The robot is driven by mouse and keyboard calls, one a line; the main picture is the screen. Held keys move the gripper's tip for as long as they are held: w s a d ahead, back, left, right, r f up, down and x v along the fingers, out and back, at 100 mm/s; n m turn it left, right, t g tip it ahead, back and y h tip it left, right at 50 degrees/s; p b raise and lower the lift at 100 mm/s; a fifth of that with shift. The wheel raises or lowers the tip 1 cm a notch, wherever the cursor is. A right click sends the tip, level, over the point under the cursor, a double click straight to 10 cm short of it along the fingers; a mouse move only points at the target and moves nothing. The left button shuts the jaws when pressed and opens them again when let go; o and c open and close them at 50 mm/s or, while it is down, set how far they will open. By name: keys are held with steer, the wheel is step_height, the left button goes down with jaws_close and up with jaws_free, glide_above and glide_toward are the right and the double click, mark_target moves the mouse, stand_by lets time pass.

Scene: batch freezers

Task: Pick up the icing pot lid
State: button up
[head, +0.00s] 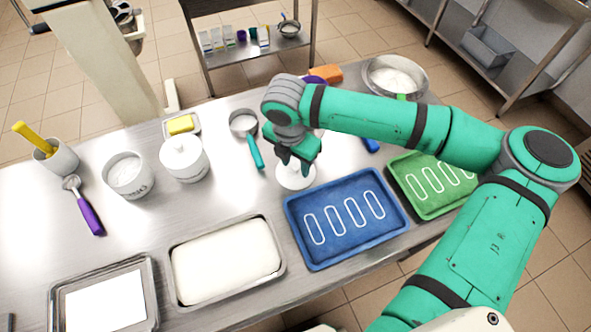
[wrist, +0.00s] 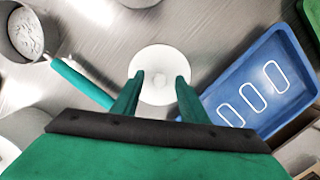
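The icing pot lid appears to be the white round disc with a small raised knob (head: 296,180) lying on the metal table, and it also shows in the wrist view (wrist: 160,60). My gripper (head: 296,160) is just above it, pointing down. In the wrist view my gripper (wrist: 159,82) is open, with one green finger on each side of the knob and gaps between. I cannot tell how far the fingertips are above the lid. An open white pot with lettering (head: 128,178) stands at the left, beside a white lidded pot (head: 184,160).
A blue tray (head: 297,235) lies close to the lid's right, with a green tray (head: 433,215) beyond. A teal-handled scoop (head: 256,155) lies just left of the lid. A dough tray (head: 180,293) is in front. Butter (head: 180,124) and a metal bowl (head: 422,78) stand behind.

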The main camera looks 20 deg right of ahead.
jaws_close()
steer(key=shift+r, duration=0.1)
steer(key=shift+r, duration=0.6)
steer(key=s+a+r, duration=0.6)
steer(key=s+r, duration=0.5)
steer(key=s, duration=0.1)
steer(key=shift+s+a+r, duration=0.2)
steer(key=shift+a+r, duration=0.1)
steer(key=shift+r, duration=0.05)
